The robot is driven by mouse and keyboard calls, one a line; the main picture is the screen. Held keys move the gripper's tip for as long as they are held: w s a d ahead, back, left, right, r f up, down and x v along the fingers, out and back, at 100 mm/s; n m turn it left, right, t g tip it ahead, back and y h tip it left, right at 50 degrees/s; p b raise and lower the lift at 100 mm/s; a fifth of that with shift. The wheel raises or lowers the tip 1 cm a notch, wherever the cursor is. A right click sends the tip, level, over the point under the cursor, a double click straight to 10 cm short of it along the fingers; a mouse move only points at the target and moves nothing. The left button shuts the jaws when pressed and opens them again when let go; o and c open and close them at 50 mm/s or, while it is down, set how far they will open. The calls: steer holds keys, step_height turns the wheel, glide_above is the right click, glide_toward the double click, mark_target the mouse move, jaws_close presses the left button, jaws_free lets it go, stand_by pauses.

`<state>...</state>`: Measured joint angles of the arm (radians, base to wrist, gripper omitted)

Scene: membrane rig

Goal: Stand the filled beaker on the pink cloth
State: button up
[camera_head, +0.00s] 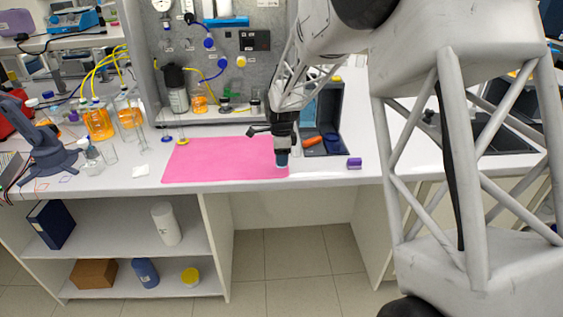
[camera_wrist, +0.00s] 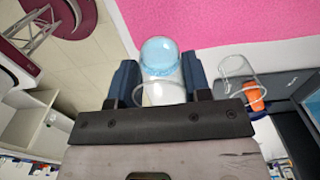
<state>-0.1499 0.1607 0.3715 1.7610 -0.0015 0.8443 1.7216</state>
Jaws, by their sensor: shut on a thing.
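The pink cloth (camera_head: 215,162) lies flat along the front of the bench. My gripper (camera_head: 282,148) points down at the cloth's right end, with its fingers shut on the filled beaker. The beaker shows as a small blue-tinted glass (camera_head: 282,161) under the fingers, over the cloth's right front corner. In the wrist view the clear beaker with pale blue liquid (camera_wrist: 160,54) sits between the two dark fingers (camera_wrist: 158,85), with pink cloth (camera_wrist: 230,22) beyond it. I cannot tell whether its base touches the cloth.
A clear empty glass (camera_wrist: 239,75) stands right of the beaker in the wrist view. A grey tray (camera_head: 335,112) holding an orange-handled thing (camera_head: 313,141) is right of my gripper. A purple block (camera_head: 354,163) lies near the front edge. The rest of the cloth is clear.

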steer(key=shift+f, duration=1.15)
steer(key=shift+f, duration=0.15)
steer(key=o, duration=0.9)
step_height(320, 180, up, 12)
steer(key=shift+r, duration=0.15)
